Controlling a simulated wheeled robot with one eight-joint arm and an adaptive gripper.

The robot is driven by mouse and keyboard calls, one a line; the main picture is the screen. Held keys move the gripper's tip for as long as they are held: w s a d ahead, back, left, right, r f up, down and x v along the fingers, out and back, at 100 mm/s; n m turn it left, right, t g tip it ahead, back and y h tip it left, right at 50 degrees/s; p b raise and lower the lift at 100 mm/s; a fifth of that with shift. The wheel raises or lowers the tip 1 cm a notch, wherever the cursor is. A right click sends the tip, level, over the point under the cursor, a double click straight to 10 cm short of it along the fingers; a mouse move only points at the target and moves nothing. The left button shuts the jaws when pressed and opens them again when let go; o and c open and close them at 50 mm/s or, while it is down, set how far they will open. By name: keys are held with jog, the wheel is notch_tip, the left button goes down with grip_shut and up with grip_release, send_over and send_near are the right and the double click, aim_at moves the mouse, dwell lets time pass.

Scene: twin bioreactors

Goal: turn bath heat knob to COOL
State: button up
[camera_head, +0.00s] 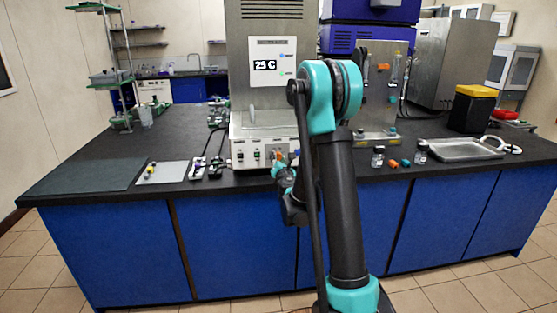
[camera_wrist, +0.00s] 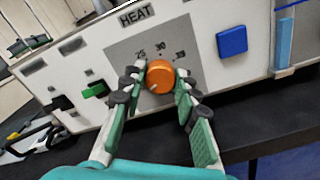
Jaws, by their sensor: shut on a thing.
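The bath's white front panel (camera_head: 250,153) faces me under a steel unit whose display (camera_head: 265,65) reads 25 C. The orange heat knob (camera_wrist: 160,76) shows in the wrist view on a grey plate below the label HEAT (camera_wrist: 137,15). Small marks, among them 25 and 30, arc above the knob. No COOL mark can be read. My gripper (camera_wrist: 160,84) has one green finger on each side of the knob and is shut on it. In the head view my arm partly hides the gripper and the panel's right part.
A blue button (camera_wrist: 232,40) sits right of the knob and a green switch (camera_wrist: 96,89) left of it. The black bench (camera_head: 100,155) carries a grey mat, small bottles (camera_head: 378,157) and a metal tray (camera_head: 460,150).

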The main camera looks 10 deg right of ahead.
dwell(0.4)
jog(key=o, duration=1.2)
jog(key=shift+c, duration=0.2)
jog(key=shift+r, duration=5)
